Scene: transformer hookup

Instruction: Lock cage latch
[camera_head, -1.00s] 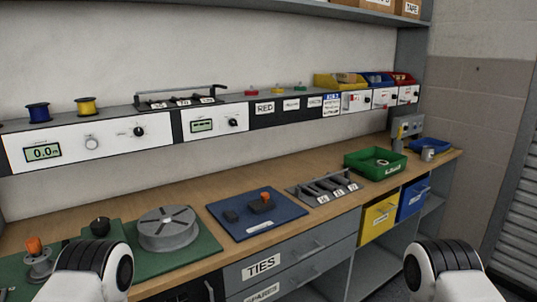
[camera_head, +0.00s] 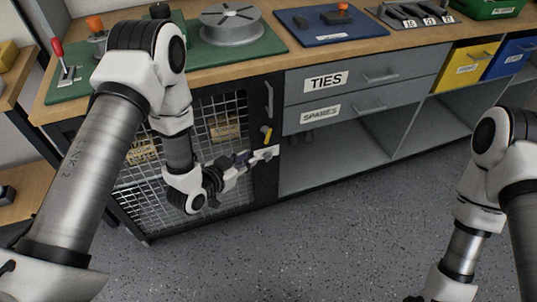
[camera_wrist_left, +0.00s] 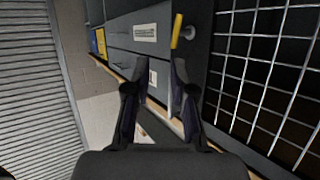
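The cage latch (camera_head: 267,134) is a small yellow handle on the dark strip at the right of the mesh cage door (camera_head: 216,122). It looks near upright with a slight tilt. In the left wrist view the yellow latch (camera_wrist_left: 176,32) shows beyond the fingertips, ahead of the right-hand finger. My left gripper (camera_head: 258,157) is just below the latch and apart from it. In the left wrist view my left gripper (camera_wrist_left: 158,75) is open, with nothing between its fingers. My right arm runs out of the bottom right of the head view, and its gripper is not visible.
A grey vertical handle (camera_head: 269,98) is above the latch. Grey drawers (camera_head: 362,75) marked TIES and SPARES stand to the right, over open shelves. The worktop edge (camera_head: 300,57) overhangs above. The floor (camera_head: 330,240) in front is clear.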

